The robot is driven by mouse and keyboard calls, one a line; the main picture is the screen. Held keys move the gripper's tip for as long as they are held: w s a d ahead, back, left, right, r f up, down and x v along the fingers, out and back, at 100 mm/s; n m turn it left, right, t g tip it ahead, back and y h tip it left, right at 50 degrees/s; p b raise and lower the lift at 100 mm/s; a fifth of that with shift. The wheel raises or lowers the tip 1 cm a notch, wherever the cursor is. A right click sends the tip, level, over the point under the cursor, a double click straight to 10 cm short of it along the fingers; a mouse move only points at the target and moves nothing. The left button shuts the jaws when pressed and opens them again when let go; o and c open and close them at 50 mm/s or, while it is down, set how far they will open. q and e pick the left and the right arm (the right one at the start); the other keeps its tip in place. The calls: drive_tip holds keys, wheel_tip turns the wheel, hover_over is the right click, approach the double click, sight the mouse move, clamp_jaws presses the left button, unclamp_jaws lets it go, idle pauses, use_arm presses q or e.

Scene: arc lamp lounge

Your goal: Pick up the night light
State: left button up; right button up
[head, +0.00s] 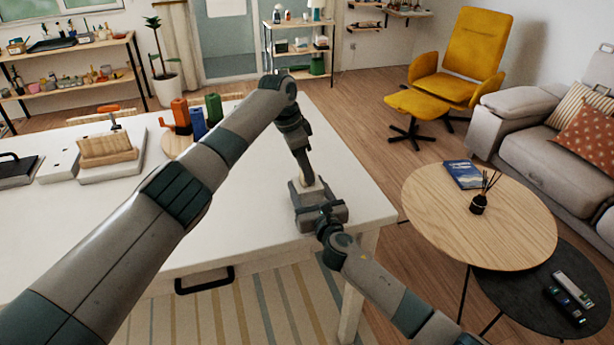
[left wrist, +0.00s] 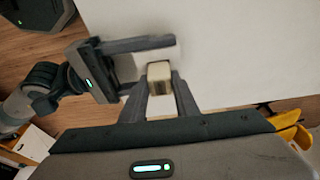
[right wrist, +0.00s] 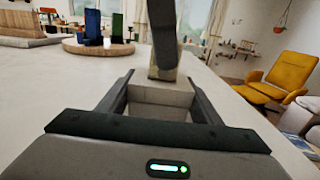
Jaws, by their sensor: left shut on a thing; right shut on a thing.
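A small cream block, which seems to be the night light (left wrist: 159,76), sits between the fingers of my left gripper (left wrist: 160,88). In the right wrist view a pale block (right wrist: 160,104) fills the gap between the fingers of my right gripper (right wrist: 160,88), with a left finger across its top. Both grippers appear shut on this same block from different sides. In the head view the grippers meet near the right end of the white table (head: 250,215), and they hide most of the block. I cannot tell whether it touches the table.
A wooden block on a pale base (head: 110,165) and a round board with coloured cylinders (head: 178,145) stand at the table's left and back. A round wooden table (head: 430,215) stands to the right, beside a dark one (head: 510,305). The table's front middle is clear.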

use_arm(q)
drive_tip(key=shift+r, duration=0.1)
wheel_tip(320, 180, up, 10)
idle(0.6)
idle(0.5)
use_arm(e)
drive_tip(key=o, duration=1.4)
drive_tip(key=shift+s, duration=0.1)
drive_tip(key=v, duration=1.1)
drive_tip(key=shift+s+d, duration=0.15)
drive_tip(key=shift+s, duration=0.2)
